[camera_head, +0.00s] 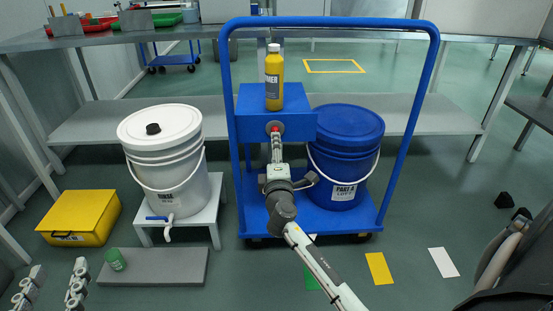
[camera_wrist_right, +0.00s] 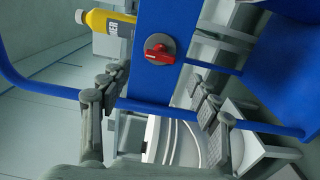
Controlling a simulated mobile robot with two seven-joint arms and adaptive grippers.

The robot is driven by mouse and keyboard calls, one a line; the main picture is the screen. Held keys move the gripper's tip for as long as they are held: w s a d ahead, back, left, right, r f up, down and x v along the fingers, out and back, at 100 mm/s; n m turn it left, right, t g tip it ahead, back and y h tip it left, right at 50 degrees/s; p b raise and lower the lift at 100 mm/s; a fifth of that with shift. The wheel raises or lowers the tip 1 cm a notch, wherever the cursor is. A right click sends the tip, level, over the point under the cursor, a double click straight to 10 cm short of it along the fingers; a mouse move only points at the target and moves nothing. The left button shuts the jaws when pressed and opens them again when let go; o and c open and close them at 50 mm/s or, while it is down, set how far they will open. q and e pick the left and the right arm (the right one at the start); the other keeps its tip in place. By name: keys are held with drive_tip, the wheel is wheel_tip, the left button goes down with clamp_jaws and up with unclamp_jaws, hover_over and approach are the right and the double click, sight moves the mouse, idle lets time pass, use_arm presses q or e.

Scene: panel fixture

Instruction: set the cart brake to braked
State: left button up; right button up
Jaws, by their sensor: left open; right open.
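The blue cart (camera_head: 375,218) has a blue box (camera_head: 250,103) with a red brake knob (camera_head: 275,128) on its front. In the right wrist view the red knob (camera_wrist_right: 160,54) sits on a round grey plate, its handle along the cart's upright direction. My right gripper (camera_head: 276,155) is open in front of the knob and partly hides it in the head view. In the right wrist view its fingers (camera_wrist_right: 158,88) are spread to either side of the knob, apart from it. My left gripper (camera_head: 53,282) is open and empty at the lower left.
A yellow bottle (camera_head: 274,80) stands on the box. A blue bucket (camera_head: 347,140) is on the cart. Floor at right is mostly clear.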

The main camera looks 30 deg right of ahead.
drive_tip(key=v, duration=0.3)
drive_tip(key=shift+s+a, duration=0.2)
drive_tip(key=shift+s, duration=0.1)
idle(0.3)
